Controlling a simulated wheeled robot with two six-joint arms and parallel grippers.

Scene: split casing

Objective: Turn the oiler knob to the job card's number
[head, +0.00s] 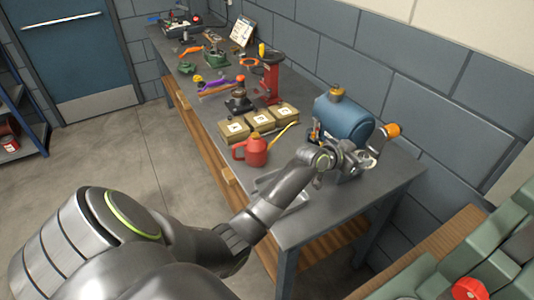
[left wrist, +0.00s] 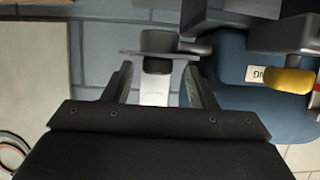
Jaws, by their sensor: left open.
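A blue rounded casing (head: 343,115) sits at the near right end of the bench, with a brass-coloured cap (head: 337,91) on top. An orange knob (head: 391,130) shows at its right. I cannot tell for sure which is the oiler knob. My left gripper (head: 372,154) is at the casing's front right, partly hiding it. In the left wrist view, its open fingers (left wrist: 160,76) stand either side of a small grey and dark fitting (left wrist: 158,65); contact is unclear. The labelled blue casing (left wrist: 232,92) is at right. A white card (head: 242,31), possibly the job card, stands far back, unreadable.
A red oil can (head: 254,150), several tan boxes (head: 257,122) and a red stand (head: 271,80) are left of the casing on the grey bench (head: 205,104). A block wall (head: 430,90) runs close behind. A green unit (head: 470,262) is at lower right.

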